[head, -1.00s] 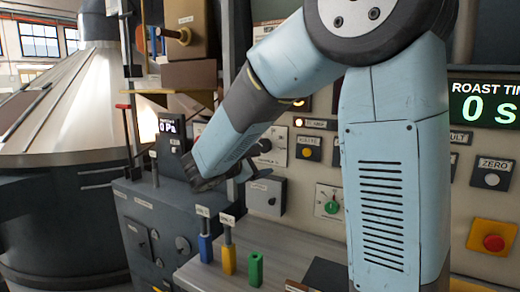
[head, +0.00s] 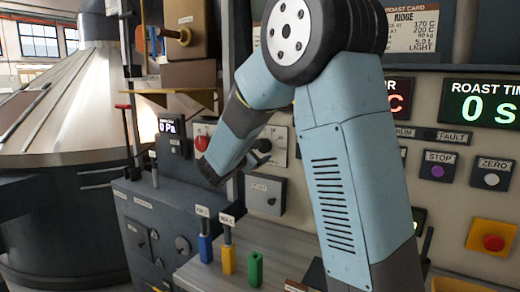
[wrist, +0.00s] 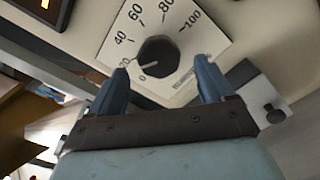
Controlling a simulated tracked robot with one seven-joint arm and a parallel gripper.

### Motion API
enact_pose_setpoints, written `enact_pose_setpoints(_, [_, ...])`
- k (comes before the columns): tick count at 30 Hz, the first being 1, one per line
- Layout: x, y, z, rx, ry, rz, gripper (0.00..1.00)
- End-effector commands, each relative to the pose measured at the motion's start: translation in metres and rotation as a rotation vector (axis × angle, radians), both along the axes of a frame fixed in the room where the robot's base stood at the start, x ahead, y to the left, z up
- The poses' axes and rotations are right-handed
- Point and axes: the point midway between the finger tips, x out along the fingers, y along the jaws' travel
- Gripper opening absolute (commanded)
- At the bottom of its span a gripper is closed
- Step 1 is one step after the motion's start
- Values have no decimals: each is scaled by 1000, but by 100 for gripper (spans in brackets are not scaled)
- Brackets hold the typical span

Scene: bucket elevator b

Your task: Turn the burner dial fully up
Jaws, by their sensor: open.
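The dial (wrist: 158,57) is a round black knob on a white square plate with a printed scale from 0 to 100. A pale line on the knob points left, near the low end of the scale. The small label on the plate is too blurred to read. My gripper (wrist: 162,78) is open, its two blue fingers pointing at the plate, one on each side below the knob, with nothing held. Contact with the knob cannot be told. In the head view the dial plate (head: 279,136) is partly hidden by my gripper (head: 256,160).
A grey box (head: 265,194) with a lever sits below the dial plate. A red knob (head: 201,143) is to its left. Blue, yellow and green handles (head: 255,268) stand on the ledge below. A purple STOP button (head: 437,171) is at the right.

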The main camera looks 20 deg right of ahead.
Motion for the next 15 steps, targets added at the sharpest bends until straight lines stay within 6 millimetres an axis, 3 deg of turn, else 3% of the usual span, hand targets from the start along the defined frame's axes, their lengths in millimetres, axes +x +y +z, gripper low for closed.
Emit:
enact_pose_setpoints(6, [19, -19, 0, -1, -1, -1, 81])
enact_pose_setpoints(15, [25, -25, 0, -1, 1, 1, 81])
